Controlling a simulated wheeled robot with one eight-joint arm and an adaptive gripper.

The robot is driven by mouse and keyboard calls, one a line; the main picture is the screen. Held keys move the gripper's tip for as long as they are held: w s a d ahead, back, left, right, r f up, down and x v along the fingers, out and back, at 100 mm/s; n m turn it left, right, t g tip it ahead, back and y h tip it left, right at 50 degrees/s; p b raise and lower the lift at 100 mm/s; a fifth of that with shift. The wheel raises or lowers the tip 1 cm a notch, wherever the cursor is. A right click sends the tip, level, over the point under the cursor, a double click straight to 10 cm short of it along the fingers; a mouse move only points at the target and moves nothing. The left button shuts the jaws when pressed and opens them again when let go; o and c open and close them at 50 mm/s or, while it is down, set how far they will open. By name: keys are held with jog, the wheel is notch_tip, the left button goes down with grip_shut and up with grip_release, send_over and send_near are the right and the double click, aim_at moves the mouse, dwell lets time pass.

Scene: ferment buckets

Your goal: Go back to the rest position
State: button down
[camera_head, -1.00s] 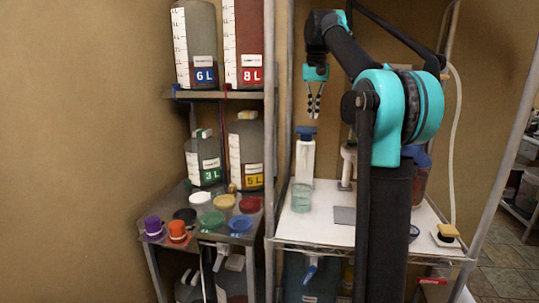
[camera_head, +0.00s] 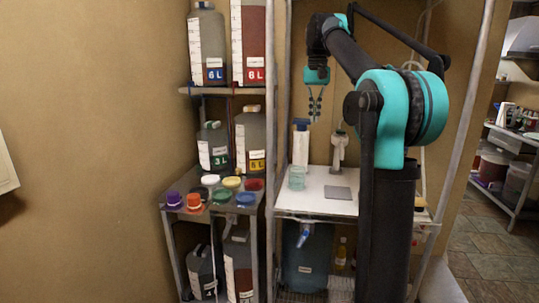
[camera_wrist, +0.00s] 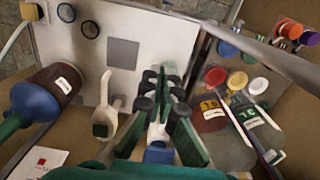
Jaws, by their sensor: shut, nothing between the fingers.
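My gripper (camera_head: 315,116) hangs fingers down from my raised, folded arm, in front of the shelving. It is shut and empty. In the head view its tips are just above and right of a white bottle with a blue cap (camera_head: 301,150) on the white shelf top (camera_head: 320,205); I cannot tell the depth between them. The wrist view shows the fingers (camera_wrist: 161,84) close together, with the blue cap (camera_wrist: 158,154) low between them. A white-handled fixture (camera_head: 339,152) stands right of the bottle. A clear greenish beaker (camera_head: 297,178) stands in front of it.
A dark side shelf (camera_head: 207,222) holds several coloured lids and purple and orange caps. Labelled jugs (camera_head: 208,47) stand on the racks above. A blue bucket with a tap (camera_head: 306,258) is below the white top. Metal posts (camera_head: 277,100) frame the unit. Tiled floor (camera_head: 490,235) is open at right.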

jog(key=s+d+f+n+t, duration=0.1)
jog(key=s+f, duration=0.4)
jog(key=f, duration=0.7)
jog(key=s+d+f+t, duration=0.15)
jog(key=s+f, duration=0.25)
jog(key=f, duration=0.7)
jog(key=s+d+f+n+t, duration=0.1)
jog(key=s+f, duration=1.9)
jog(key=f, duration=0.1)
jog(key=shift+s+d+t, duration=0.25)
jog(key=shift+s+t, duration=0.1)
jog(key=shift+s, duration=0.05)
